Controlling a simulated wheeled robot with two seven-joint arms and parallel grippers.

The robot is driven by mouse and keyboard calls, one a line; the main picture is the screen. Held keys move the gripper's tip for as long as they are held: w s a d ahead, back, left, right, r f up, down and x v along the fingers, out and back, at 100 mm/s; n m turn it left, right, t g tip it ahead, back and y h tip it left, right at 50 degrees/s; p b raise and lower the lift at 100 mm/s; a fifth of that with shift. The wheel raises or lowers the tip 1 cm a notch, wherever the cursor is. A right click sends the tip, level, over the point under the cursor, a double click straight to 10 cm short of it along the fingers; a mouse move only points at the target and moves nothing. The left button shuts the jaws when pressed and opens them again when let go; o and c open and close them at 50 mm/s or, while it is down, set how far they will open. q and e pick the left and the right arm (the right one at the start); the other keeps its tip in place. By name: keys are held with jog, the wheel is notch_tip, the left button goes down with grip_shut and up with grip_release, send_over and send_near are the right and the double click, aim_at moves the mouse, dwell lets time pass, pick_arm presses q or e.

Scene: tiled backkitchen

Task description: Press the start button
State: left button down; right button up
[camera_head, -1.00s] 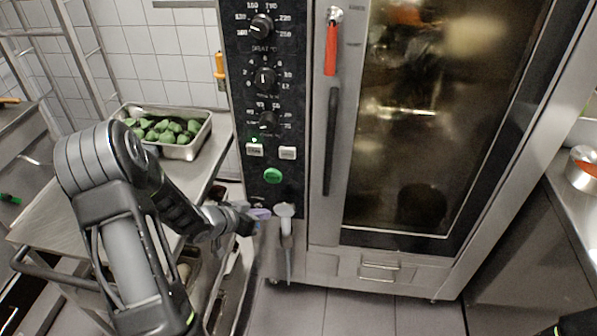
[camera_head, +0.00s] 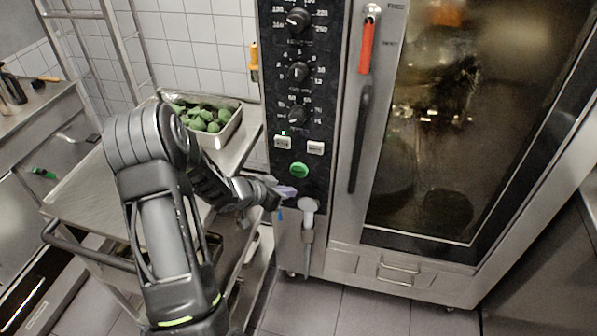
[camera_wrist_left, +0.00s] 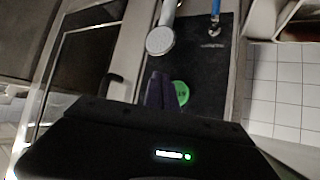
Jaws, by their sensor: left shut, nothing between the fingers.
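The green round start button (camera_head: 299,170) sits low on the oven's black control panel (camera_head: 300,125), under two small white switches. It also shows in the left wrist view (camera_wrist_left: 181,92), partly hidden by my fingers. My left gripper (camera_head: 287,191) is shut and empty. Its purple-grey fingertips are just below the button in the head view. In the left wrist view the closed fingers (camera_wrist_left: 160,90) lie beside the button and overlap its edge. I cannot tell whether they touch the panel. My right gripper is not in view.
A spray nozzle (camera_head: 308,206) hangs just right of my left fingertips. The oven door (camera_head: 440,130) with its red-and-black handle is to the right. A steel trolley (camera_head: 240,139) with a tray of green items (camera_head: 232,131) stands at the left.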

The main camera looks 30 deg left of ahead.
aim_at(302, 176)
pick_arm(q)
jog(key=shift+w+a+p, duration=0.2)
jog(key=shift+w+a, duration=0.1)
jog(key=shift+w, duration=0.5)
jog(key=shift+w+a+p, duration=0.25)
jog(key=shift+w, duration=0.6)
jog(key=shift+w+a+p, duration=0.2)
jog(key=shift+w+a, duration=0.1)
jog(key=shift+w, duration=0.5)
jog(key=shift+w, duration=0.1)
jog(key=shift+w+a+p, duration=0.15)
jog(key=shift+w+p, duration=0.15)
jog(key=shift+p, duration=0.1)
jog(key=shift+w+a, duration=0.15)
jog(key=shift+w, duration=0.25)
dwell(0.6)
jog(key=shift+s, duration=0.15)
jog(key=shift+s+d, duration=0.3)
jog(key=shift+s, duration=0.35)
